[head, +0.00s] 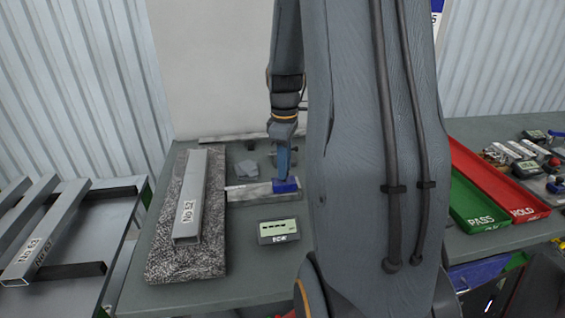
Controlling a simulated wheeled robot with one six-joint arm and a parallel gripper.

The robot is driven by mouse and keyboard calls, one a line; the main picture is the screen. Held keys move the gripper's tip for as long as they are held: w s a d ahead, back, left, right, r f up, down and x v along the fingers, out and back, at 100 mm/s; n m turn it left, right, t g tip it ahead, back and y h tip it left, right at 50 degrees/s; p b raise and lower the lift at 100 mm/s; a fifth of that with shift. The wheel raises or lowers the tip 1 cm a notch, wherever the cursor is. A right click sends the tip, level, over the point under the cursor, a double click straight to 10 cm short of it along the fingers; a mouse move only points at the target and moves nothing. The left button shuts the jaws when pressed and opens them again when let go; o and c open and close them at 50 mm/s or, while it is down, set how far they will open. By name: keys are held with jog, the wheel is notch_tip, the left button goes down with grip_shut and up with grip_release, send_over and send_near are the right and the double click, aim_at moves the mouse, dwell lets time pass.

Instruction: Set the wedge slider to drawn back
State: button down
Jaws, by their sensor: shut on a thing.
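The wedge slider appears to be the flat metal strip (246,192) with a blue block (287,186) at its right part, lying on the grey-green table. My gripper (285,176) reaches down from above and is shut on the blue block. The fingertips are small here, so the exact grip is hard to see. My arm hides what lies right of the block.
A grey channel bar (199,195) lies on a speckled slab (170,258) at left. A small display box (279,231) stands in front of the strip. Green (478,208) and red (500,185) trays are at right.

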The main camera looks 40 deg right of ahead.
jog(key=shift+d, duration=0.15)
jog(key=c, duration=1.5)
grip_release()
jog(key=shift+s+d, duration=0.1)
jog(key=shift+d, duration=0.05)
jog(key=shift+r, duration=0.1)
jog(key=shift+r, duration=0.25)
jog(key=shift+r+b, duration=0.95)
jog(key=shift+r, duration=2.65)
